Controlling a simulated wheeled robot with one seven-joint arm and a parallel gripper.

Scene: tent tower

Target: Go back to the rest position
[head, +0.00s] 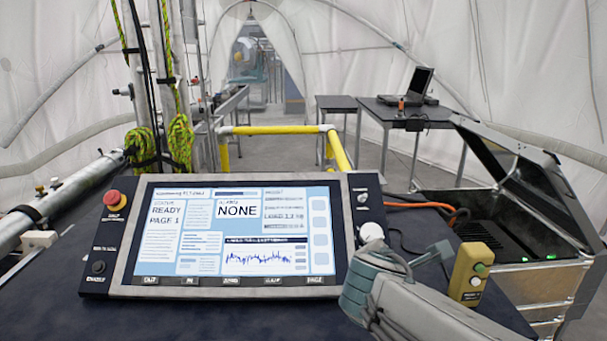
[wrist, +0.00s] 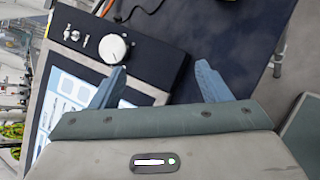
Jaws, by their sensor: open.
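My gripper (head: 412,256) is at the lower right of the head view, beside the right end of the control console (head: 124,250). In the wrist view my gripper (wrist: 161,72) has its two blue-grey fingers spread wide, with nothing between them. The left finger lies just below the white round knob (wrist: 113,47) of the console in the picture; I cannot tell whether they touch. The knob also shows in the head view (head: 371,232), partly behind my gripper. The console screen (head: 235,230) reads "READY", "PAGE 1" and "NONE".
A yellow box with buttons (head: 469,275) stands right of my gripper. An open metal case (head: 540,280) with its lid up is at the right. A red button (head: 115,198) is on the console's left. A laptop (head: 408,88) stands on a back table. Yellow rails (head: 272,130) are behind the console.

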